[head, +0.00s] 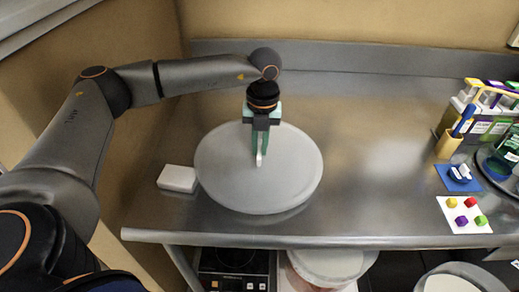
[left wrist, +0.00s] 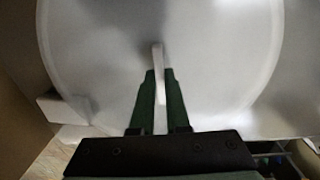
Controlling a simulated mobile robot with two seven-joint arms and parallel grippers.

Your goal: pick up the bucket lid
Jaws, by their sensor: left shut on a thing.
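The bucket lid (head: 225,180) is a large round pale grey-white disc at the left part of the steel counter. A thin white upright handle (head: 259,157) stands at its middle. My left gripper (head: 262,150) comes down from above and is shut on this handle. In the left wrist view the green fingers of the left gripper (left wrist: 160,85) lie on both sides of the white handle (left wrist: 158,60), with the lid (left wrist: 225,70) spread out behind. I cannot tell whether the lid touches the counter. My right gripper is not in view.
A small white block (head: 178,179) sits at the lid's left edge. Coloured cubes on a white card (head: 464,214), a blue mat (head: 459,178) and a yellow cup (head: 448,146) are at the right. White buckets (head: 330,266) stand below the steel counter (head: 375,160), whose middle is clear.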

